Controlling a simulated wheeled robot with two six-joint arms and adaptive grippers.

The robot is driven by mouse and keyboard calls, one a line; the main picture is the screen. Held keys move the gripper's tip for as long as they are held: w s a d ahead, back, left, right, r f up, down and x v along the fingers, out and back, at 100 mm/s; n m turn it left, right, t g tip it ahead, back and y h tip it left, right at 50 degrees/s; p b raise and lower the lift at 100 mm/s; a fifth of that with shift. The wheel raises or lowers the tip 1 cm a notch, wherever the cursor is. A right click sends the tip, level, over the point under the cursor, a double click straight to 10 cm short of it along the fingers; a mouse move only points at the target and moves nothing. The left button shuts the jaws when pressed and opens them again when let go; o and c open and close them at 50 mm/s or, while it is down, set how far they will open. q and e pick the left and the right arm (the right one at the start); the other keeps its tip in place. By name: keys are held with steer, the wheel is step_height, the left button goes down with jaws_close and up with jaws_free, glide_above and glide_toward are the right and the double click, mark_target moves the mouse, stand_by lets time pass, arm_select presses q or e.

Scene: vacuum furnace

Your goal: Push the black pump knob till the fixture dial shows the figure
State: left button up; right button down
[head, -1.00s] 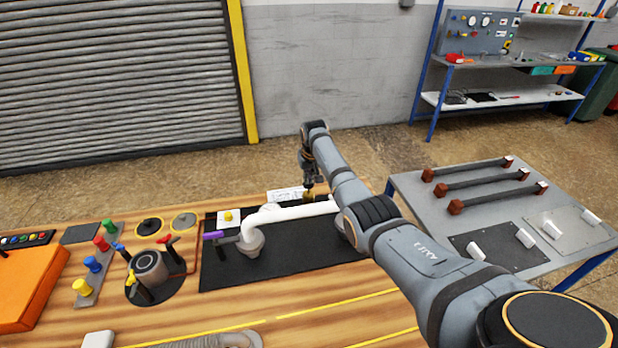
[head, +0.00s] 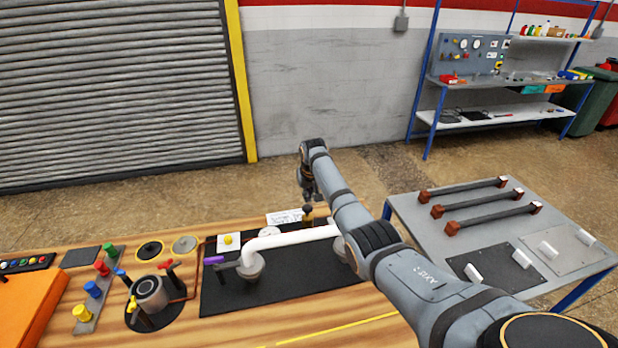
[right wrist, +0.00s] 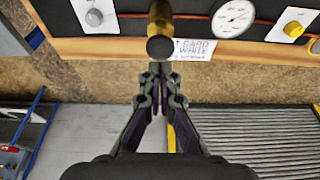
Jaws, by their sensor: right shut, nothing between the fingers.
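The black pump knob (right wrist: 160,48) is a round ball end-on in the right wrist view, in front of a brass cylinder (right wrist: 161,18). It also shows small and dark in the head view (head: 307,209). My right gripper (right wrist: 157,68) is shut and empty, its tips just below the knob in the right wrist view. I cannot tell whether they touch it. In the head view my right gripper (head: 308,196) hangs over the bench's far edge by the knob. A white round dial (right wrist: 233,17) is partly cut off; its figures are too small to read. My left gripper is out of view.
A printed card (right wrist: 193,49) lies beside the knob. A yellow button (right wrist: 293,29) sits on a white plate. A white pipe (head: 290,237) crosses the black mat (head: 226,300). Coloured valves (head: 103,267) stand at left. A grey side table (head: 408,205) with bars stands right.

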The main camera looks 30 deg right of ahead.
steer(key=b+v, duration=0.1)
steer(key=v, duration=0.6)
steer(key=shift+r+b, duration=0.2)
steer(key=shift+b, duration=0.1)
steer(key=shift+s, duration=0.1)
stand_by(1.2)
step_height(320, 180, up, 3)
steer(key=b, duration=0.3)
steer(key=shift+d+r+b, duration=0.1)
steer(key=shift+b, duration=0.3)
